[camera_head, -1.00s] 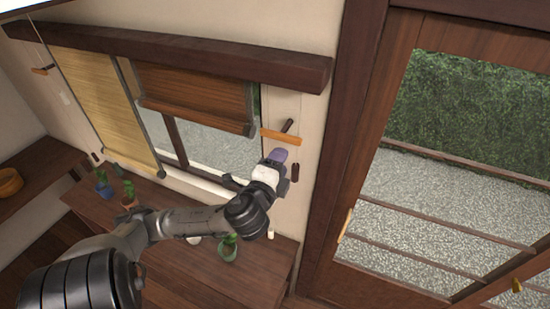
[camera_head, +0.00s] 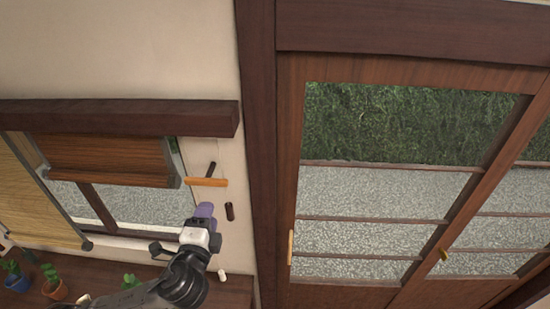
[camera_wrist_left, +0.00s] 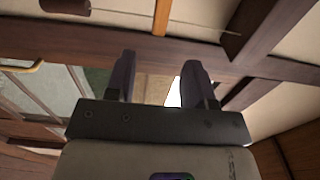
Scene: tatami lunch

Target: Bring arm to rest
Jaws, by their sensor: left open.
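My left gripper (camera_head: 204,212) is at the lower left of the head view, in front of the wall just right of the window. Its white wrist and dark arm come up from the bottom left. In the left wrist view its two dark fingers (camera_wrist_left: 157,78) stand apart with nothing between them. The wooden handle (camera_head: 206,182) on the wall is just above the gripper in the head view, and I see a gap between them. My right gripper is not in view.
A dark wooden shelf (camera_head: 225,292) with potted plants (camera_head: 54,288) runs below the window. A rolled wooden blind (camera_head: 105,160) hangs in the window. A sliding door (camera_head: 288,200) with glass panes is on the right. A small dark cylinder (camera_head: 229,211) is on the wall beside the gripper.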

